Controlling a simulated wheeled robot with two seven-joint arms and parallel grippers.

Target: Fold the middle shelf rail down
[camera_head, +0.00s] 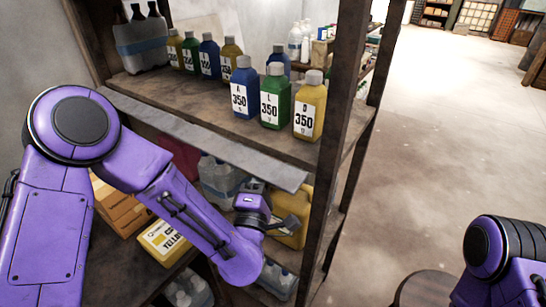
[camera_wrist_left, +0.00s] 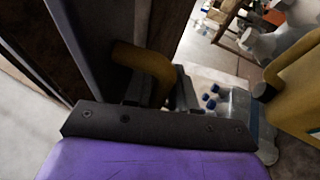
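The middle shelf rail (camera_head: 205,137) is a long grey strip along the front edge of the middle shelf (camera_head: 180,95). Its face slants outward, and its right end sits close to the front post. My left gripper (camera_head: 290,223) is below the rail's right end, apart from it, in front of a yellow jug (camera_head: 290,238). In the left wrist view my left gripper (camera_wrist_left: 163,92) has its dark fingers apart. A curved yellow handle (camera_wrist_left: 145,58) shows between or just beyond them; I cannot tell whether they touch it. The rail is not recognisable there. My right gripper is out of view.
Blue, green and yellow bottles (camera_head: 275,98) stand on the middle shelf behind the rail. The wooden front post (camera_head: 337,110) rises right of my left gripper. Cardboard boxes (camera_head: 120,208) and jugs fill the lower shelf. Open floor (camera_head: 440,140) lies to the right.

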